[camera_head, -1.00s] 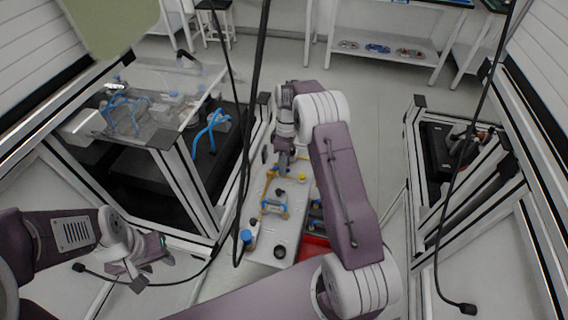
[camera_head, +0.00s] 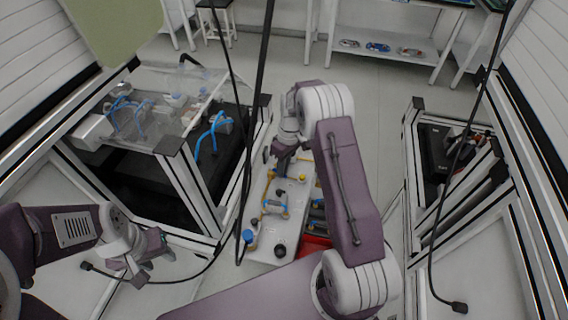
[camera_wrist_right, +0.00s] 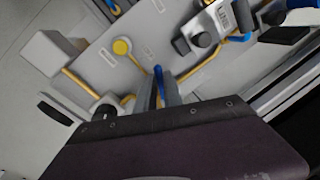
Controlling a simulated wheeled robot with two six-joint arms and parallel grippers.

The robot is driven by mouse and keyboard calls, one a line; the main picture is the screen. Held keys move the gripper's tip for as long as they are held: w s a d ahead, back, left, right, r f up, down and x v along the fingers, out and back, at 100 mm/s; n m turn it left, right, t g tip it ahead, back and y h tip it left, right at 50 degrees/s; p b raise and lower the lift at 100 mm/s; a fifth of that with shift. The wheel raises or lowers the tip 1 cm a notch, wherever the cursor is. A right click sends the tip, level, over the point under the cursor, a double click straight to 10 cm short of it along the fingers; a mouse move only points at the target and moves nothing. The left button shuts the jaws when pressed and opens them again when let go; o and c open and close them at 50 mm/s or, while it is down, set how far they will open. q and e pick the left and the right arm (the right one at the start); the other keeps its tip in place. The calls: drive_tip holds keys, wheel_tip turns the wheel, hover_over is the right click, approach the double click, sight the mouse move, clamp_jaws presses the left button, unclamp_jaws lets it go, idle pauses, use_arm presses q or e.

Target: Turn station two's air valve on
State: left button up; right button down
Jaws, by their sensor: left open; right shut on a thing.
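A light grey panel (camera_head: 261,223) with yellow pipes lies in the middle of the head view. It also fills much of the right wrist view (camera_wrist_right: 139,64). My right gripper (camera_head: 280,168) is over its far-left part, pointing down. In the right wrist view, my right gripper (camera_wrist_right: 166,88) is shut on a narrow blue valve handle (camera_wrist_right: 158,74). The fingers hide most of the handle, and I cannot read its station label. My left gripper (camera_head: 143,270) is open and empty at the lower left, away from the panel.
A yellow knob (camera_wrist_right: 122,47) and a grey block (camera_wrist_right: 52,54) are near the fingers. A blue knob (camera_head: 248,236) and a black knob (camera_head: 279,249) stand at the panel's near end. A framed machine (camera_head: 180,190) is left of the panel. Black cables hang across the head view.

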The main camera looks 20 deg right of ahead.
drive_tip(key=m, duration=0.1)
drive_tip(key=a+m+p, duration=0.1)
drive_tip(key=m, duration=0.1)
drive_tip(key=shift+s+a+r+m+t, duration=0.15)
drive_tip(key=shift+s+m+t, duration=0.15)
drive_tip(key=shift+m, duration=0.1)
drive_tip(key=m, duration=0.1)
drive_tip(key=a+m+p, duration=0.1)
drive_tip(key=m, duration=0.1)
drive_tip(key=shift+s+a+m+t+p, duration=0.1)
drive_tip(key=shift+a+m+t+p, duration=0.1)
drive_tip(key=shift+m+t+p, duration=0.1)
drive_tip(key=m, duration=0.1)
drive_tip(key=a+m+p, duration=0.1)
drive_tip(key=shift+m+t, duration=0.3)
drive_tip(key=shift+w+a+m+t+p, duration=0.2)
drive_tip(key=shift+a+m+p, duration=0.15)
drive_tip(key=shift+m, duration=0.5)
drive_tip(key=shift+w+a+m+t+p, duration=0.1)
drive_tip(key=shift+w+a+m+p, duration=0.1)
drive_tip(key=shift+m+p, duration=0.45)
drive_tip(key=shift+m, duration=0.3)
drive_tip(key=c, duration=1.5)
unclamp_jaws()
